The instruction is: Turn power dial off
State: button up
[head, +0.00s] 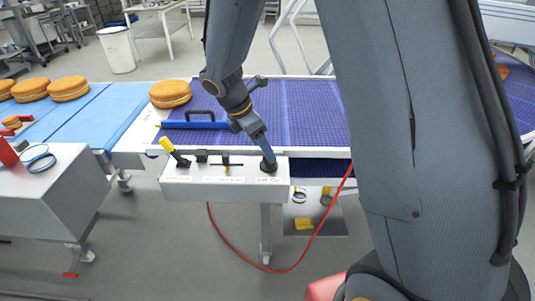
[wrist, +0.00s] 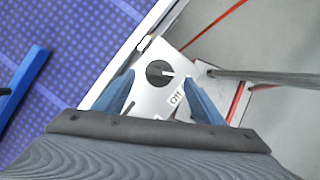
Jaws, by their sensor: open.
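The power dial (wrist: 160,73) is a round black knob with a white pointer mark on the white control box (head: 225,182). In the wrist view, the pointer points right, and an "Off" label (wrist: 176,98) lies below and right of the dial. In the head view, the dial (head: 268,168) is at the box's right end, partly covered by my fingers. My gripper (wrist: 159,78) is open, with one blue finger on either side of the dial in the wrist view. I cannot tell whether the fingers touch it. My gripper also shows in the head view (head: 264,150).
The box also carries a yellow-tipped lever (head: 169,147), a black knob (head: 201,156) and a small switch (head: 226,167). A purple conveyor (head: 300,110) runs behind it. A blue bar (head: 195,125) lies on the belt.

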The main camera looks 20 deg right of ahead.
jog(key=shift+p+x, duration=0.35)
jog(key=shift+x, duration=1.95)
jog(key=c, duration=1.1)
jog(key=shift+m, duration=0.4)
jog(key=m+g, duration=0.2)
jog(key=m, duration=0.3)
jog(key=shift+w, duration=0.15)
jog(key=m+g, duration=0.1)
jog(key=m, duration=0.2)
jog(key=m+g+y, duration=0.1)
jog(key=m, duration=0.2)
jog(key=shift+w+d, duration=0.1)
jog(key=shift+w, duration=0.05)
